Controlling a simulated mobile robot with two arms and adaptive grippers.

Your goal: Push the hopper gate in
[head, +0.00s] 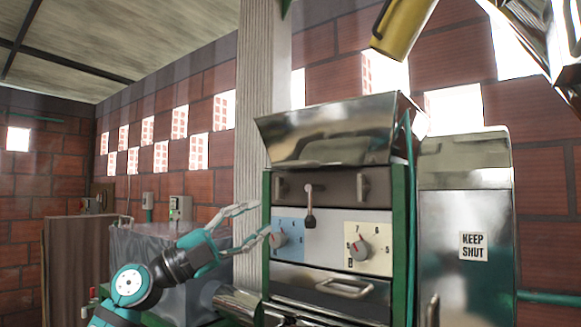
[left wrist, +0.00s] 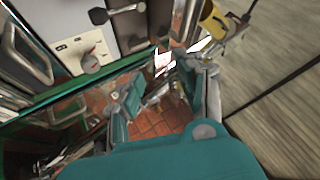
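The machine has a flared steel hopper (head: 335,130) on top. My right gripper is not in view.
The front panel has two knobs (head: 361,249) and a small lever (head: 309,215). A drawer handle (head: 346,288) projects below. A steel cabinet marked KEEP SHUT (head: 466,215) stands to the right. A yellow cylinder (head: 403,28) hangs above. A grey covered block (head: 150,245) is behind my arm.

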